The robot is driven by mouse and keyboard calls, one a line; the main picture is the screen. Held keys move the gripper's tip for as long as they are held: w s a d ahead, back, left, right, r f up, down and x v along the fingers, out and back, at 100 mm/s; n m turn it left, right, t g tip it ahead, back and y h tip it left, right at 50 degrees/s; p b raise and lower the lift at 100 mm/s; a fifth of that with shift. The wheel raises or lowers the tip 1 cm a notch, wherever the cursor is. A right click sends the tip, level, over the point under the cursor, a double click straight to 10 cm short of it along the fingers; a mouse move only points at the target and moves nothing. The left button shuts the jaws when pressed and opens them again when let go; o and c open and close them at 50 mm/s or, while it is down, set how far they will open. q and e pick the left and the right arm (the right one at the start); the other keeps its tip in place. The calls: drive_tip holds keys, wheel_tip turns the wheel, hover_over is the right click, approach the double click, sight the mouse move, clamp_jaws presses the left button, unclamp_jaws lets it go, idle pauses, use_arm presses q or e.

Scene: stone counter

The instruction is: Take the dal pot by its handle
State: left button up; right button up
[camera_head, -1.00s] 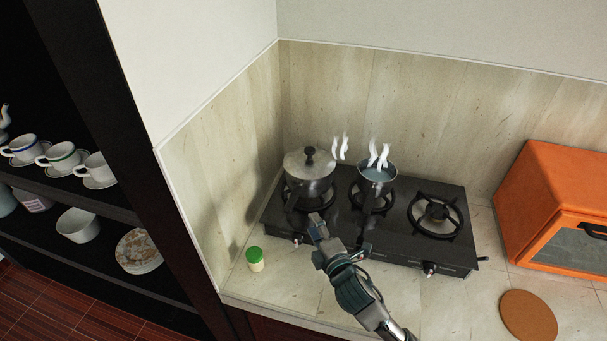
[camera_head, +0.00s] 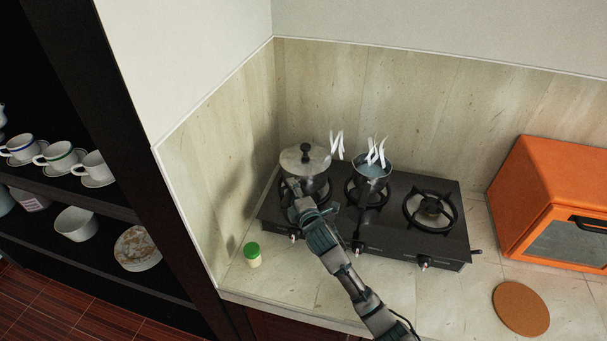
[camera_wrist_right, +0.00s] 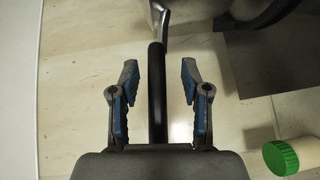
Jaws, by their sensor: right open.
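A steel pot with a lid and dark knob (camera_head: 304,158) stands on the left burner. Its handle points toward the front and is mostly hidden by my right gripper (camera_head: 298,203) in the head view. In the right wrist view the black handle (camera_wrist_right: 157,95) runs lengthwise between the two blue-padded fingers of my right gripper (camera_wrist_right: 159,72). The fingers are open, with a gap on each side of the handle. My left gripper is not in view.
A small steaming saucepan (camera_head: 373,168) sits on the middle burner of the black stove (camera_head: 400,231); the right burner (camera_head: 431,209) is empty. A green-capped jar (camera_head: 252,255) stands front left. An orange oven (camera_head: 548,190) and a round brown mat (camera_head: 521,308) are at right.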

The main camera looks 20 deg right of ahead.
drive_tip(key=shift+s, duration=0.1)
drive_tip(key=shift+c, duration=1.2)
drive_tip(key=shift+d, duration=0.2)
clamp_jaws()
drive_tip(key=shift+r, duration=0.2)
drive_tip(key=shift+r, duration=0.1)
